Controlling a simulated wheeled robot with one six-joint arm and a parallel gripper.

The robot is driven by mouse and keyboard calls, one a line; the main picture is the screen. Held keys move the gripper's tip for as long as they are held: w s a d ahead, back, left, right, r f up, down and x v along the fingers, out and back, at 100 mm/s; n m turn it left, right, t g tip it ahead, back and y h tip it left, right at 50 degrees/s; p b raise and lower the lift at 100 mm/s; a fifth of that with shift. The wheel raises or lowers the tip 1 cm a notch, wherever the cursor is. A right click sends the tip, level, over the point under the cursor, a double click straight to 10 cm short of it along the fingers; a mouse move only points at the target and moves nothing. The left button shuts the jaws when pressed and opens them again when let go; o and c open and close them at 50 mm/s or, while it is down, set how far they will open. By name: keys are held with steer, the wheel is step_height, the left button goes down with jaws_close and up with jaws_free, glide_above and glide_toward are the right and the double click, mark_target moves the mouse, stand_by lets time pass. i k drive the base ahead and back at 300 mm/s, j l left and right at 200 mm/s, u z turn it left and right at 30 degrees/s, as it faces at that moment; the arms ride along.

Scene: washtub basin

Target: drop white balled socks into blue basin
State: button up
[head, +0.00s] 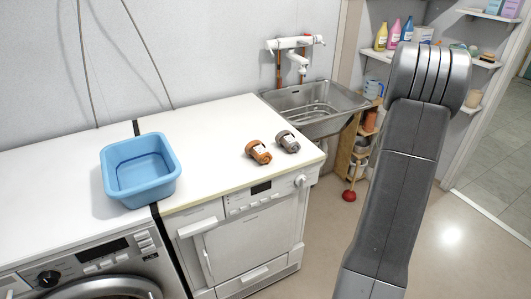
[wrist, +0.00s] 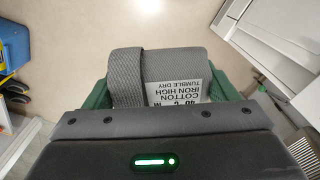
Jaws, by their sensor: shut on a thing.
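The blue basin (head: 140,170) stands on the white worktop at the left in the head view, and its visible inside is empty. My gripper (wrist: 165,90) shows in the wrist view, shut on a rolled cloth bundle like balled socks (wrist: 180,65). The bundle is textured, looks grey in this light, and has a white printed care label. I see no plainly white socks in either view. The gripper's end is outside the head view, where only my arm shows at the right. The wrist view has floor behind the bundle, not the basin.
An orange-brown roll (head: 258,152) and a grey roll (head: 288,141) lie on the worktop (head: 215,125) right of the basin. A metal sink (head: 315,105) stands behind. A red-ended plunger (head: 349,196) is on the floor. Shelves with bottles are at the right.

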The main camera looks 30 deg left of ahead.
mark_target(149, 178)
steer(key=u, duration=1.55)
steer(key=k+j, duration=0.05)
steer(key=j, duration=0.05)
